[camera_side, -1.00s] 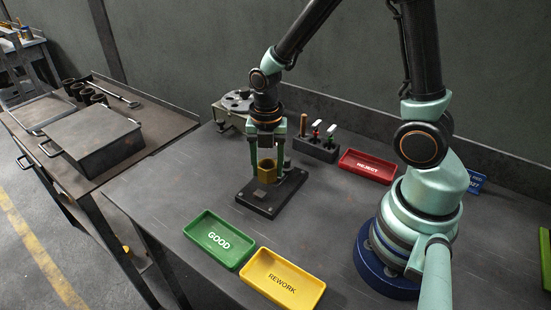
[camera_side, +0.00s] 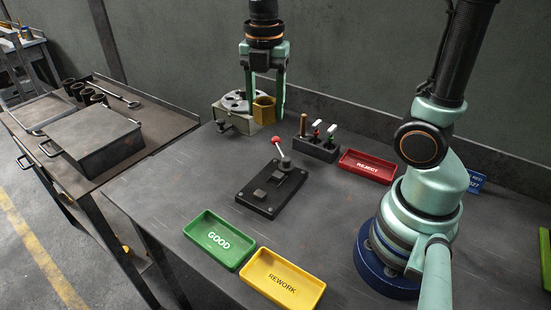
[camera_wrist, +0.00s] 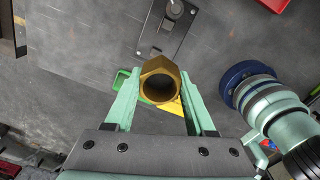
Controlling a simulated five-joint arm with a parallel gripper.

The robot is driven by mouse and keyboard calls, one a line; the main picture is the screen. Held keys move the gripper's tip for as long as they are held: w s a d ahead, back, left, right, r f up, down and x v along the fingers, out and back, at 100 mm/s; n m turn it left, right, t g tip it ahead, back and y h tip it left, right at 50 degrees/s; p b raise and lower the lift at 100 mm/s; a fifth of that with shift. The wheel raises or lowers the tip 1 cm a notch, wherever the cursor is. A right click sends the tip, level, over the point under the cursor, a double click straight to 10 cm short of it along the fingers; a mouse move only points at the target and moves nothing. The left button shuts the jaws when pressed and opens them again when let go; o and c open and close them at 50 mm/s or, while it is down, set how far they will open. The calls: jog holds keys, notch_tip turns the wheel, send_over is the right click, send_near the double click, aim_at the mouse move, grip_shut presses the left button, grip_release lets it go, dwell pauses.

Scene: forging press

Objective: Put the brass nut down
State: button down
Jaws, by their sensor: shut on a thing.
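The brass nut (camera_side: 264,109) is a hexagonal ring held between the fingers of my gripper (camera_side: 265,100). In the side view it is in the air in front of the grey indexing fixture with a round plate (camera_side: 236,102). In the wrist view the nut (camera_wrist: 160,82) sits between the two green fingers of my gripper (camera_wrist: 160,100), with its hole facing the camera. The fingers are shut on it.
A black press base with a red-knobbed lever (camera_side: 270,192) stands on the bench. A green GOOD tray (camera_side: 248,262), yellow REWORK tray (camera_side: 245,275) and red REJECT tray (camera_side: 345,173) lie around it. A black tool rack (camera_side: 318,152) stands behind.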

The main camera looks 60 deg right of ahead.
jog(key=m, duration=0.2)
jog(key=f+m, duration=0.1)
jog(key=m, duration=0.2)
jog(key=shift+w, duration=0.1)
jog(key=m, duration=0.2)
jog(key=f+m, duration=0.1)
jog(key=m, duration=0.2)
jog(key=shift+w, duration=0.1)
jog(key=m, duration=0.5)
jog(key=shift+a+f+m, duration=0.1)
jog(key=shift+f+m, duration=0.2)
jog(key=shift+f, duration=0.1)
jog(key=m, duration=0.3)
jog(key=f+m, duration=0.1)
jog(key=m, duration=0.2)
jog(key=shift+w+f, duration=0.1)
jog(key=shift+w, duration=0.05)
jog(key=s+d+r+m, duration=0.1)
jog(key=s+d+m, duration=0.15)
jog(key=d, duration=0.35)
jog(key=s+d+r+m, duration=0.1)
jog(key=s+d+m, duration=0.15)
jog(key=d, duration=0.45)
jog(key=m, duration=0.7)
send_over(355, 163)
notch_tip(355, 163, down, 19)
jog(key=shift+f, duration=0.2)
